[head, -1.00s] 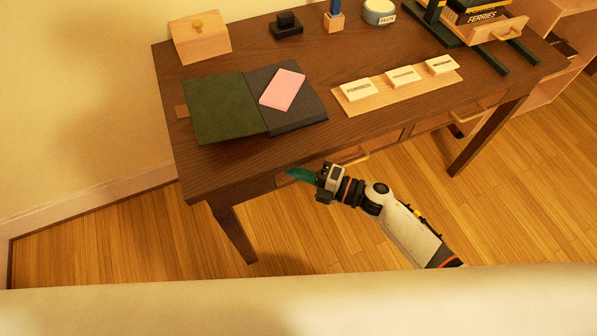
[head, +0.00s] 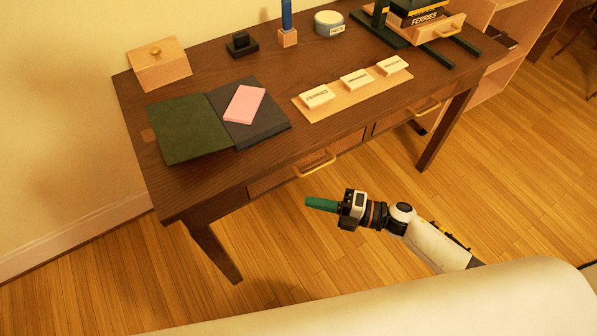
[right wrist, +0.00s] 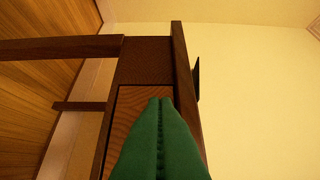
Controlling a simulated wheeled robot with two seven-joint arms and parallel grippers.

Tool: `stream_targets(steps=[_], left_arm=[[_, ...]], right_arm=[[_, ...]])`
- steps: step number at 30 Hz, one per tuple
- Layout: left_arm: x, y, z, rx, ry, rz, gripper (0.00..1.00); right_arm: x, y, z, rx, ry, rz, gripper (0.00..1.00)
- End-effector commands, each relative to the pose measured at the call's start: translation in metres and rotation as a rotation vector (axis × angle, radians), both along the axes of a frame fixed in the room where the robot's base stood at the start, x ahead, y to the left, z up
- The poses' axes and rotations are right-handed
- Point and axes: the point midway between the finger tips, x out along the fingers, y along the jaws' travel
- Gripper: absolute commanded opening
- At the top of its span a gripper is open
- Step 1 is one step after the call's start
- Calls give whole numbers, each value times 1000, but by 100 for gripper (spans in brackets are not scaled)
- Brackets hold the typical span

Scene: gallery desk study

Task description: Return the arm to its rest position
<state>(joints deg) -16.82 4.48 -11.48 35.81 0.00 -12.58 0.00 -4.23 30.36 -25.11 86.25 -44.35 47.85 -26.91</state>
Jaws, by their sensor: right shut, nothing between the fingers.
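My right gripper (head: 321,204) has green fingers and is in front of the desk's front edge, over the wooden floor and apart from the desk. Its fingers are shut with nothing between them. They also show closed together in the right wrist view (right wrist: 160,135), pointing at the desk front. The white right arm reaches in from the lower right of the head view. My left gripper is not in view.
A drawer handle (head: 315,164) sticks out near my gripper. Bare floor (head: 470,185) lies to the right.

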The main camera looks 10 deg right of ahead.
Motion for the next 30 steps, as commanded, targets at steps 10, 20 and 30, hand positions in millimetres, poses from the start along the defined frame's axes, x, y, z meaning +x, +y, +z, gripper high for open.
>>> stream_targets(steps=[10, 20, 30], left_arm=[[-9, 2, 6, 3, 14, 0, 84], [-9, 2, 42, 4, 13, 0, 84], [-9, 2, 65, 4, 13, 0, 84]], right_arm=[[9, -13, -15, 28, 102, -108, 0], [-36, -111, -196, 225, 950, -935, 0], [-247, -129, -315, 300, 1659, -1592, 0]])
